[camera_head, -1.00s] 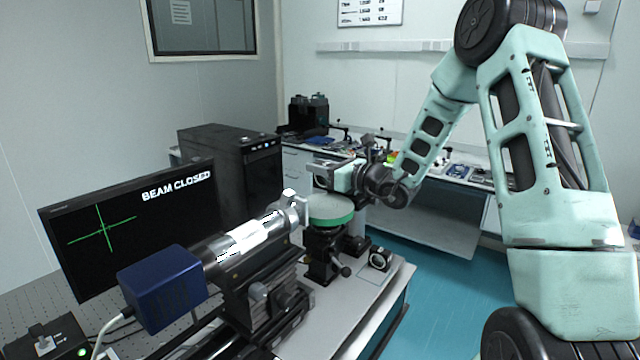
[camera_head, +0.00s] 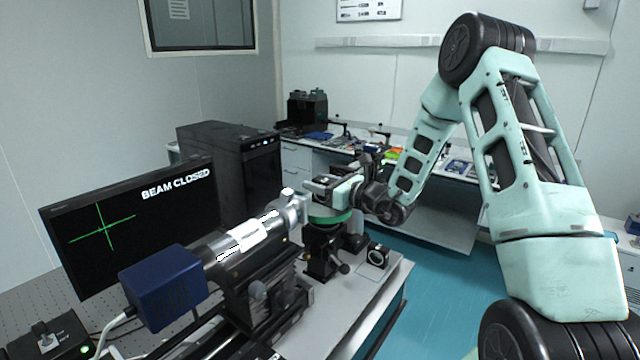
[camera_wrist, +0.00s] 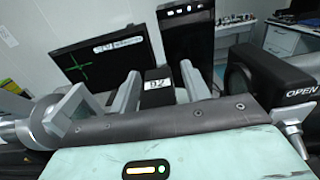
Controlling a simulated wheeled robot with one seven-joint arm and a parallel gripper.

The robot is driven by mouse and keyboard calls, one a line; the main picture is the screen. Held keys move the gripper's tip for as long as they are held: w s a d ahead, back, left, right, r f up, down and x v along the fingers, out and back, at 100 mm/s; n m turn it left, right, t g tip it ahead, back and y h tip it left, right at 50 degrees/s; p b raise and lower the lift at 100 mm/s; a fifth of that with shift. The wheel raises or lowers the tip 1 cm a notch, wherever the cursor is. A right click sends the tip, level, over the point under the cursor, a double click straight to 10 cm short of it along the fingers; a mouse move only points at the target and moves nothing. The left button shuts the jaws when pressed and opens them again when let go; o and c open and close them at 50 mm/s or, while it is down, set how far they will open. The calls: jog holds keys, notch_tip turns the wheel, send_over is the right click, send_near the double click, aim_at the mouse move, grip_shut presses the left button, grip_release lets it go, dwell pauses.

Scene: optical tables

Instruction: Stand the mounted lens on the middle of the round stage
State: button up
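The round stage (camera_head: 331,219) is a disc with a green rim on a black post, in the middle of the head view. My gripper (camera_head: 322,184) is low over it and hides much of its top. In the wrist view my gripper (camera_wrist: 161,88) has a pale finger on each side of a black block with a white label (camera_wrist: 158,86). This looks like the top of the mounted lens, held between the fingers. Its glass and lower edge are hidden, so I cannot tell whether it touches the stage.
A silver barrel (camera_head: 245,240) with a blue box (camera_head: 163,288) stands close left of the stage. Another black ringed mount (camera_head: 377,256) sits on the bench at front right. The monitor (camera_head: 130,225) reads BEAM CLOSED. A black housing marked OPEN (camera_wrist: 268,75) is at right in the wrist view.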

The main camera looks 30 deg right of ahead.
jog(key=shift+r, duration=0.15)
jog(key=b+v, duration=0.4)
jog(key=v, duration=0.8)
dwell(0.3)
